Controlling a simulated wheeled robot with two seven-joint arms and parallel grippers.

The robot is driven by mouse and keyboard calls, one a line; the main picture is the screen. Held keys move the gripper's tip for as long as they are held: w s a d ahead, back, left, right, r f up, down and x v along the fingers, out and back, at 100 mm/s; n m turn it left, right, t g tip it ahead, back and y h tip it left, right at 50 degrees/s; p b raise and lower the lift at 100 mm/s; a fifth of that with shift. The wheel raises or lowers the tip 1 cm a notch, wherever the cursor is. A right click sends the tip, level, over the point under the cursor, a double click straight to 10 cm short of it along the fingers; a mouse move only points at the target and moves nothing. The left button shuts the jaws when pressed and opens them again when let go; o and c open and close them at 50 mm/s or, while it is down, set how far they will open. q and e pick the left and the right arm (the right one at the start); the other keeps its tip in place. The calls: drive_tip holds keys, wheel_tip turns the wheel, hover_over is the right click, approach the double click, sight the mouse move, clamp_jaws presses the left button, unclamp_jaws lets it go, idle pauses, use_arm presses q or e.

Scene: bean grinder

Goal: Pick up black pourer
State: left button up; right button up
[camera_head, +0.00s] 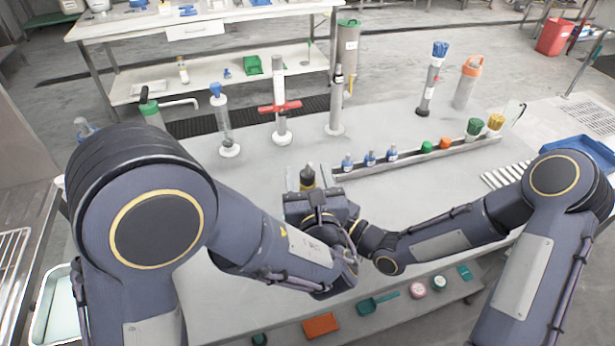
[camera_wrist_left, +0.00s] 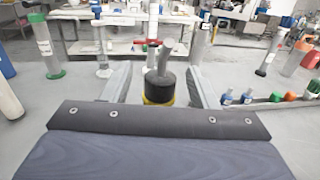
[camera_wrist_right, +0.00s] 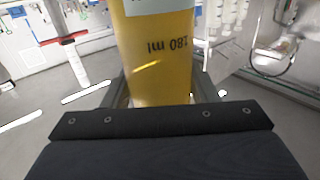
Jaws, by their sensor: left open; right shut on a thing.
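The black pourer (camera_wrist_left: 160,85), a dark cap with a greyish spout, stands upright between the fingers of my open left gripper (camera_wrist_left: 156,76). Gaps show on both sides, so the fingers are not closed on it. Its dark top (camera_head: 307,173) shows in the head view just beyond my left gripper (camera_head: 310,192). A yellow rim shows under the cap. My right gripper (camera_wrist_right: 158,88) is shut on a yellow container (camera_wrist_right: 160,60) printed "180 ml". In the head view my left wrist hides most of the right gripper and the container.
A rack (camera_head: 415,157) with small blue, green and orange-capped items lies right of the grippers. A tall cylinder with a blue top (camera_head: 222,120) and a red-and-white stand (camera_head: 280,107) are behind. An orange block (camera_head: 321,325) and green scoop (camera_head: 375,303) lie in front.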

use_arm(q)
drive_tip(key=shift+w+a, duration=0.15)
drive_tip(key=shift+w, duration=0.9)
drive_tip(key=c, duration=1.1)
drive_tip(key=shift+o, duration=0.2)
wheel_tip(320, 180, up, 10)
drive_tip(key=shift+r, duration=0.1)
use_arm(e)
drive_tip(key=o, duration=1.3)
drive_tip(key=shift+c, duration=0.2)
